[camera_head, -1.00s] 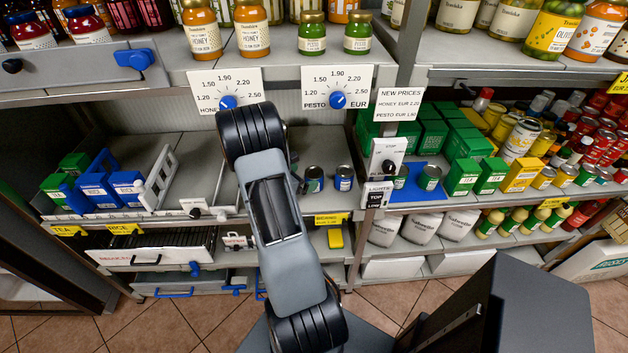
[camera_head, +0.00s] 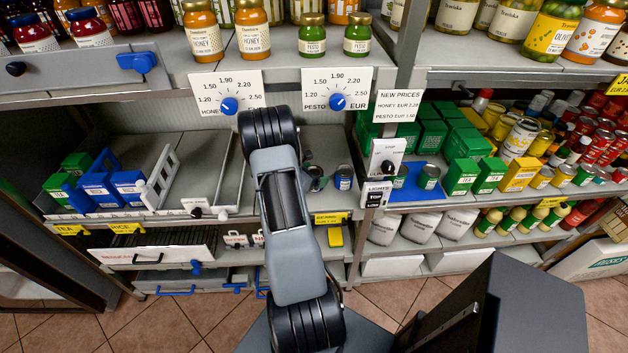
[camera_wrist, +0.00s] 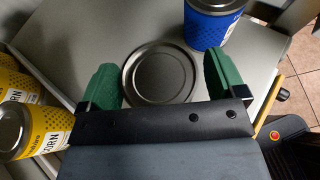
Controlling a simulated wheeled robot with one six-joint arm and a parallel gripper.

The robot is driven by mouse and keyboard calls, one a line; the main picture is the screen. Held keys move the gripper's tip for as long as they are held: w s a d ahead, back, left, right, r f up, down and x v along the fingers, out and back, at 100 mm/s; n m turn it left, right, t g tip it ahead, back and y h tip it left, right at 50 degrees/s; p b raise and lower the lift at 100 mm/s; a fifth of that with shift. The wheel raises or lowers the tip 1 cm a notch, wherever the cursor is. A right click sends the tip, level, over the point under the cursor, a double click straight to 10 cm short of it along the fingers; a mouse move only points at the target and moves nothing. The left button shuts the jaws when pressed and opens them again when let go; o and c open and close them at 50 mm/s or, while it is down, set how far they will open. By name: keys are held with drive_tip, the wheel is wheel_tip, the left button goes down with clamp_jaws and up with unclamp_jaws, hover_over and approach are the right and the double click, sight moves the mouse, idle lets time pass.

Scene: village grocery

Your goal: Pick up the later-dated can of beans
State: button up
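Two small cans stand on the middle shelf. The right one (camera_head: 343,178) shows a blue label, and what appears to be the same blue can (camera_wrist: 208,26) is at the top of the wrist view. The left can is largely hidden by my gripper in the head view. In the wrist view, a can with a bare metal lid (camera_wrist: 160,74) sits between the green fingers of my gripper (camera_wrist: 162,84). The fingers are apart, one on each side of the lid, with at most narrow gaps. Its label is hidden, and no dates are readable.
Yellow cans (camera_wrist: 22,128) stand close beside my gripper at the left of the wrist view. A blue mat (camera_head: 412,193) with two cans lies right of the switch post (camera_head: 383,160). The upper shelf with jars and price dials (camera_head: 228,104) overhangs the space.

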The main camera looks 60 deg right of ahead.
drive_tip(key=c, duration=0.9)
drive_tip(key=shift+r, duration=0.15)
